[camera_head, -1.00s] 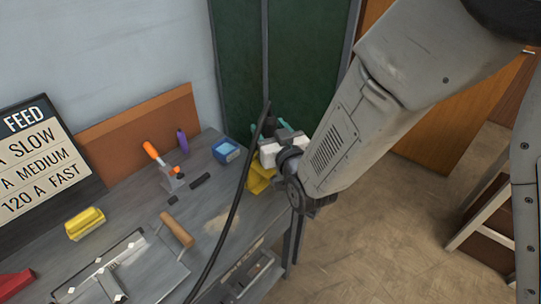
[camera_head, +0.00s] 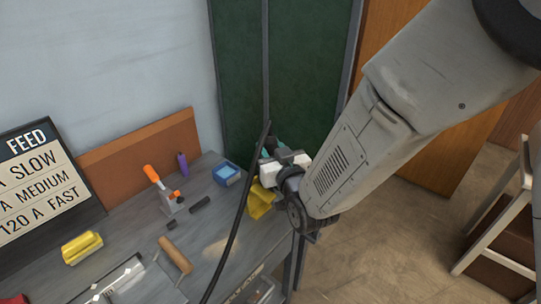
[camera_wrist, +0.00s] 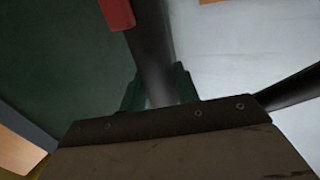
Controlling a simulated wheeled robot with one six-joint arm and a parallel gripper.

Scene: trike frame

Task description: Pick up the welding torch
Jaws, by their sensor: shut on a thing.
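My gripper (camera_head: 277,160) is at the far right corner of the bench, shut on the welding torch. Little of the torch shows in the head view: a teal part (camera_head: 266,152) lies behind the jaws, and a long black cable (camera_head: 238,215) runs down across the bench beside them. In the wrist view, a dark tube (camera_wrist: 150,45) rises between dark green parts, with a red piece (camera_wrist: 117,13) next to it. A yellow stand (camera_head: 260,202) is just below the gripper. I cannot tell whether the torch touches it.
A sign (camera_head: 40,180) stands left. A green panel (camera_head: 300,70) is behind. A stool (camera_head: 500,240) stands right.

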